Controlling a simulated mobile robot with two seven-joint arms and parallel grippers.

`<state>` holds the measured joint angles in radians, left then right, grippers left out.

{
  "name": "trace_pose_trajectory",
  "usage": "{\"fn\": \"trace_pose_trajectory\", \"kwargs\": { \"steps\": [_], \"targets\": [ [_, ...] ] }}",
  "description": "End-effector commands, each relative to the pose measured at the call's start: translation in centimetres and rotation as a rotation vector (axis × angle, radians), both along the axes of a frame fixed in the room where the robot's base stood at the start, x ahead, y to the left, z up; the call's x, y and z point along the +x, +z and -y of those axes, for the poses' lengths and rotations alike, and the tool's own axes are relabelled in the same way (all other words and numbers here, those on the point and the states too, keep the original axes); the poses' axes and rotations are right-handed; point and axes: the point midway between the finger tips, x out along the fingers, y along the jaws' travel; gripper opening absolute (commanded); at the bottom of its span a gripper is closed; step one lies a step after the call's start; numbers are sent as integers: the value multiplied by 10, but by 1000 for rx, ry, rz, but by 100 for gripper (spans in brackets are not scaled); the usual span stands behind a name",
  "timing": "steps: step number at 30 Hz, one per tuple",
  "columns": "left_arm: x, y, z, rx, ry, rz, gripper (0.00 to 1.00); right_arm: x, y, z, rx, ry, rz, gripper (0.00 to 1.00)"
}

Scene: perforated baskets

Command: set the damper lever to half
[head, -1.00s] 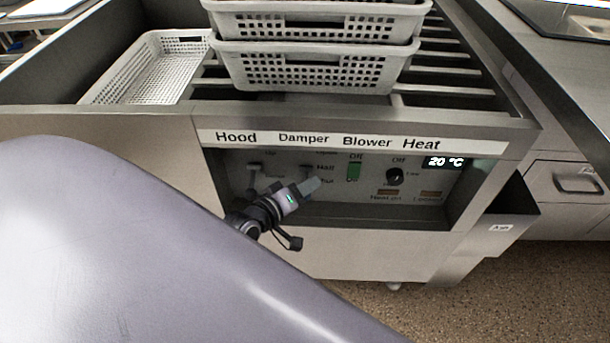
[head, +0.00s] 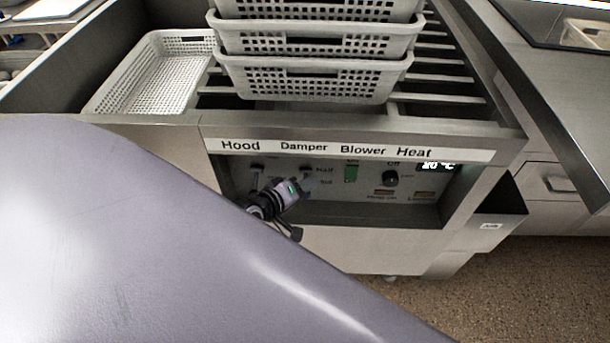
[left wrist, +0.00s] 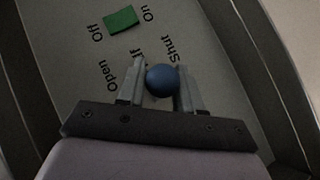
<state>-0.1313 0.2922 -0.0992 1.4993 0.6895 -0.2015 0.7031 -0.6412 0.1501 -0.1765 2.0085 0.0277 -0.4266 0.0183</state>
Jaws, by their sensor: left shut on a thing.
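The damper lever's round blue knob (left wrist: 161,80) is between the two fingers of my left gripper (left wrist: 160,92) in the left wrist view. The fingers are shut on it from both sides. The labels Open, a partly covered Half and Shut are printed on the panel around it. In the head view my left gripper (head: 304,185) is at the control panel below the word Damper, beside the Half label. The gripper hides the knob there, and the lever's exact setting cannot be told. My right gripper is not in view.
The green blower switch (head: 351,174) and the dark heat knob (head: 390,178) are close by on the right. The hood control (head: 257,168) is on the left. Stacked white perforated baskets (head: 310,80) and another basket (head: 150,88) stand above the panel.

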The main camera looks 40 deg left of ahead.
Motion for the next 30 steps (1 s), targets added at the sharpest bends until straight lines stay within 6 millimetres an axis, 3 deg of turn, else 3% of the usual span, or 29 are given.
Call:
{"fn": "trace_pose_trajectory", "kwargs": {
  "steps": [2, 3, 4, 16, 30],
  "targets": [
    [0, 0, 0, 1, 0, -1, 0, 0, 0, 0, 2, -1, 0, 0],
    [0, 0, 0, 1, 0, -1, 45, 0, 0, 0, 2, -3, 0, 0],
    [0, 0, 0, 1, 0, -1, 54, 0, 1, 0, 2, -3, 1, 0],
    [-5, 2, -1, 1, 0, -1, 54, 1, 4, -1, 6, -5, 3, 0],
    [-58, 26, -10, 2, -1, -2, 54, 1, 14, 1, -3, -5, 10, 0]
  ]
}}
